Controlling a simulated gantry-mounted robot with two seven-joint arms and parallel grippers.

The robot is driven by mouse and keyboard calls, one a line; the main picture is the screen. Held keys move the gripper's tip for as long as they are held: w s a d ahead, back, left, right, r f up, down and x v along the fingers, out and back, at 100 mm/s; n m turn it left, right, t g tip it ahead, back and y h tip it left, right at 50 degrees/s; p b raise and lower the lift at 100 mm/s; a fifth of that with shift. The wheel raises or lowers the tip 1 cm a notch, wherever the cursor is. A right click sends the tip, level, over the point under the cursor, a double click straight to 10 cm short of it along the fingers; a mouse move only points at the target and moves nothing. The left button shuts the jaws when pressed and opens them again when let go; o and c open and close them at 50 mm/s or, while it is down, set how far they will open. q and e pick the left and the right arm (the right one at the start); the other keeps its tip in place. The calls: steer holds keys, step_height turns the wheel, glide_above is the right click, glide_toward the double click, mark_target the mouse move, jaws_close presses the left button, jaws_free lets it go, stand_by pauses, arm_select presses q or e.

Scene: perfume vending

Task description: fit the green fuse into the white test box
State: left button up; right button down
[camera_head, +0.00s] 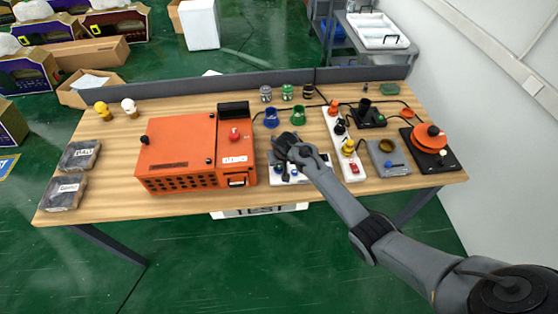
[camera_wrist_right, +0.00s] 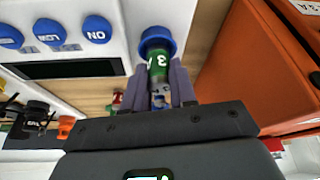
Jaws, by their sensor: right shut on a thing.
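The white test box (camera_head: 287,181) sits on the table just right of the orange machine, partly covered by my right gripper (camera_head: 288,150). In the right wrist view the test box (camera_wrist_right: 112,12) shows blue buttons, a dark display and a round blue socket (camera_wrist_right: 157,34). My right gripper (camera_wrist_right: 162,86) is shut on the green fuse (camera_wrist_right: 159,64), which has white marking and a clear end. The fuse's far end is at the mouth of the blue socket; I cannot tell how deep it sits. The fuse is hidden in the head view. My left gripper is not in view.
The orange machine (camera_head: 180,145) stands close to the left of the test box. A white strip with plugs (camera_head: 353,160) is to its right. A blue cup (camera_head: 271,118) and a green cup (camera_head: 298,115) stand behind.

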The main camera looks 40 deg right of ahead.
steer(key=shift+f, duration=0.45)
steer(key=c, duration=0.8)
jaws_free()
